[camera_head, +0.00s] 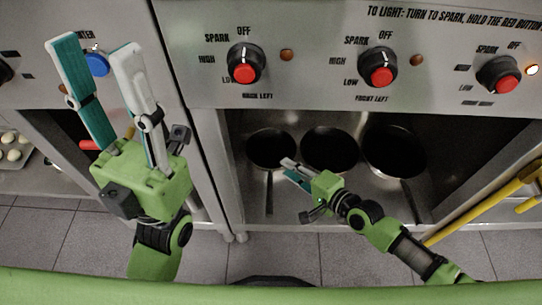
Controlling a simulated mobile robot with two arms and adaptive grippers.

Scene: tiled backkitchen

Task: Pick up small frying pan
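Three dark frying pans sit side by side on the steel shelf under the stove. The left pan (270,147) looks the smallest, and its handle (270,196) points toward the front. The middle pan (329,148) and the right pan (394,150) look larger. My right gripper (286,168) is at the shelf, with its fingertips in the picture close to the right side of the left pan. Its fingers look apart and empty. Whether it touches a pan cannot be told. My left gripper (93,48) is raised and wide open, empty, in front of the neighbouring unit.
The stove's control panel (320,85) with red knobs (243,73) overhangs the shelf. Yellow bars (490,200) cross the right side. A tray with pale round items (12,150) is at far left. Tiled floor (290,245) lies in front.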

